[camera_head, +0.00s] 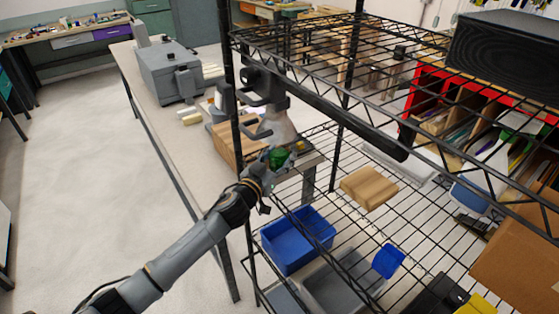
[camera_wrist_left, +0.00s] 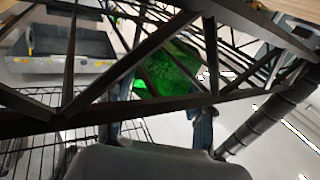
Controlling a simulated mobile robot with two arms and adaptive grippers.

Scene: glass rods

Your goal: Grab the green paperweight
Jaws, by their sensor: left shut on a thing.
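The green paperweight (camera_head: 279,157) is at the end of my left arm in the head view, at the wire shelf's left side. My left gripper (camera_head: 272,168) is shut on it. In the left wrist view the green paperweight (camera_wrist_left: 172,72) shows as a glossy, speckled green block between the two fingers. Black bars of the shelf cross in front of it there and hide parts of it. I cannot tell whether it still touches a surface beneath. My right gripper is not in view.
The black wire shelf (camera_head: 331,114) stands close around my left gripper, with a post just left of it. A blue bin (camera_head: 297,243), a grey bin (camera_head: 343,283) and a wooden block (camera_head: 369,187) are on the lower level. A workbench (camera_head: 160,117) runs behind; open floor lies left.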

